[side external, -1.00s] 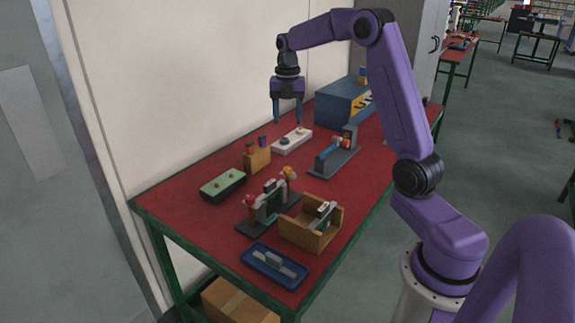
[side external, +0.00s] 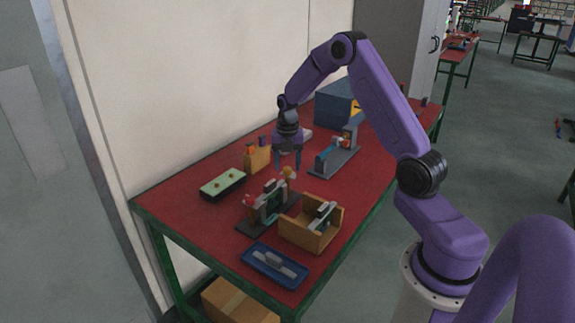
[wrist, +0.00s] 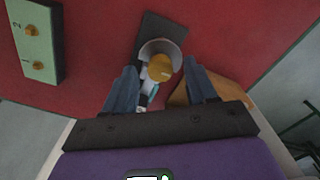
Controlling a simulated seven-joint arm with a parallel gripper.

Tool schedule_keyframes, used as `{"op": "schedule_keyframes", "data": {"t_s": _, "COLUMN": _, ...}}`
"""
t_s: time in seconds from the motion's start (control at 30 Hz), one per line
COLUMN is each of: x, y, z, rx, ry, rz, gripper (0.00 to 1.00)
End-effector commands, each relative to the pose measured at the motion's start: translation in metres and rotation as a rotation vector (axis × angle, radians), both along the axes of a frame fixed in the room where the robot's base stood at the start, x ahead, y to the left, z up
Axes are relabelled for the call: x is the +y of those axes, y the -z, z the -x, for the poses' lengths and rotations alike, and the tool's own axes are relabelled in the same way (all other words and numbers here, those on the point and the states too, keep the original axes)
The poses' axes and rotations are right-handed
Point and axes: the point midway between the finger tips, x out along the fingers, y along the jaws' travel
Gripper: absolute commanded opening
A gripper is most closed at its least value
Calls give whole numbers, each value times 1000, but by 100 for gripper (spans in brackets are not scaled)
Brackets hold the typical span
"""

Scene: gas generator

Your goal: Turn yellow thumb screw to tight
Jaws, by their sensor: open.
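The yellow thumb screw (side external: 289,173) sits at the far end of a dark-based fixture (side external: 266,207) with green and grey parts and a red knob at its near end. In the wrist view the yellow thumb screw (wrist: 160,67) lies between my two blue fingers, with a pale round part around it. My gripper (side external: 287,166) points down, open, with its fingertips close above the screw. The wrist view shows my gripper (wrist: 160,72) with gaps on both sides of the screw. I cannot tell the exact height gap.
A wooden box (side external: 311,232) stands right beside the fixture. A green-topped block (side external: 222,183) is to the left, and a blue tray (side external: 273,266) is in front. A wooden holder (side external: 257,158) and a grey stand with a blue part (side external: 335,160) are farther back.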

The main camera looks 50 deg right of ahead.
Motion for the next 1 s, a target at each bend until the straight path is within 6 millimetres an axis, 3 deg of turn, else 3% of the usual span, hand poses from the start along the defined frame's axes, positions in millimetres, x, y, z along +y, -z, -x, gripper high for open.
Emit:
{"op": "schedule_keyframes", "data": {"t_s": 0.4, "x": 0, "y": 9, "z": 0, "rx": 0, "ry": 0, "rz": 0, "gripper": 57}}
{"op": "schedule_keyframes", "data": {"t_s": 0.6, "x": 0, "y": 8, "z": 0, "rx": 0, "ry": 0, "rz": 0, "gripper": 1}}
{"op": "schedule_keyframes", "data": {"t_s": 1.0, "x": 0, "y": 8, "z": 0, "rx": 1, "ry": 62, "rz": 0, "gripper": 1}}
